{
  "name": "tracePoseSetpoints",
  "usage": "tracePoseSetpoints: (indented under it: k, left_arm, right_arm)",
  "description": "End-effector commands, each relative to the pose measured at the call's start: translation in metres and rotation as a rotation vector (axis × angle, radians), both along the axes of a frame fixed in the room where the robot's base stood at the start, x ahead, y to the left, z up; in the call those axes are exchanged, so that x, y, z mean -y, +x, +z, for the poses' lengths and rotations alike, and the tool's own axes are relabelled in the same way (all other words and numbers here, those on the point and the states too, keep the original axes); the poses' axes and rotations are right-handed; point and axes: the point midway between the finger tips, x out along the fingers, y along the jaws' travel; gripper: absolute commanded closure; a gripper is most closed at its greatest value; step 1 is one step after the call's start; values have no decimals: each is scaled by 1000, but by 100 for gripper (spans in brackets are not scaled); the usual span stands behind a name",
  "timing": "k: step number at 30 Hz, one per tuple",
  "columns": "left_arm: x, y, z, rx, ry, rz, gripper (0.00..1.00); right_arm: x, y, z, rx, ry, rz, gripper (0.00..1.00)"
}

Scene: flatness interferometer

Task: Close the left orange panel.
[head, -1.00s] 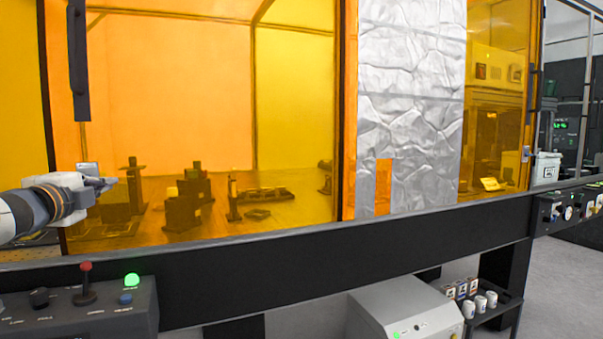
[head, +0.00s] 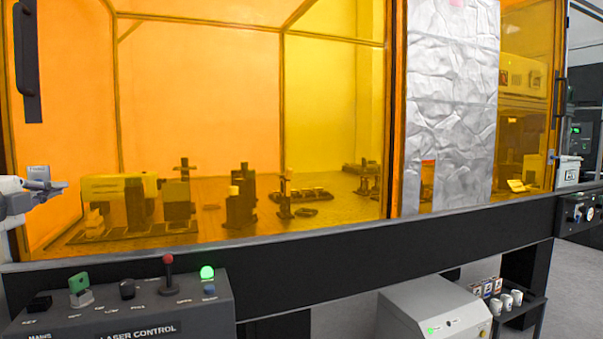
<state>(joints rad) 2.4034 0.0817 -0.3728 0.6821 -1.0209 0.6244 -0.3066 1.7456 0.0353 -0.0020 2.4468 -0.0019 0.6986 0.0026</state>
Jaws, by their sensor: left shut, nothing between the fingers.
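The left orange panel (head: 200,80) is a large see-through orange sheet across the front of the enclosure. Its black vertical handle (head: 27,50) is at the upper left, and its dark left edge runs down near the picture's left border. My left gripper (head: 45,185) is at the left border, below the handle and in front of the panel's lower left part. Its fingers are shut and empty. I cannot tell whether it touches the panel. What lies past the panel's left edge is mostly cut off. My right gripper is not in view.
A dark post (head: 389,120) and a crumpled foil sheet (head: 450,120) stand to the right. A black beam (head: 330,243) runs below the panel. A laser control box (head: 120,312) with knobs and a green light sits low at left. Optics stand inside the enclosure.

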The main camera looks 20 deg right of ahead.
Motion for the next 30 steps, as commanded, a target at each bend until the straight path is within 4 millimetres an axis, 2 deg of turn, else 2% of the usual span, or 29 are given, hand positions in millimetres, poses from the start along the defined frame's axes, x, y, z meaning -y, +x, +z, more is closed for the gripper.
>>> tracePoseSetpoints:
  k: [3, 11, 25, 30]
  left_arm:
    - [-10, 0, -1, -1, 1, 0, 100]
    - [-17, -1, 0, 0, 1, 0, 100]
    - [-18, -1, 1, 1, 0, 5, 100]
    - [-9, 0, 2, 0, 1, 3, 100]
  right_arm:
    - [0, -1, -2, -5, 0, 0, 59]
    - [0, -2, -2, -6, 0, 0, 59]
    - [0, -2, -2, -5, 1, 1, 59]
    - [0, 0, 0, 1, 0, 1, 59]
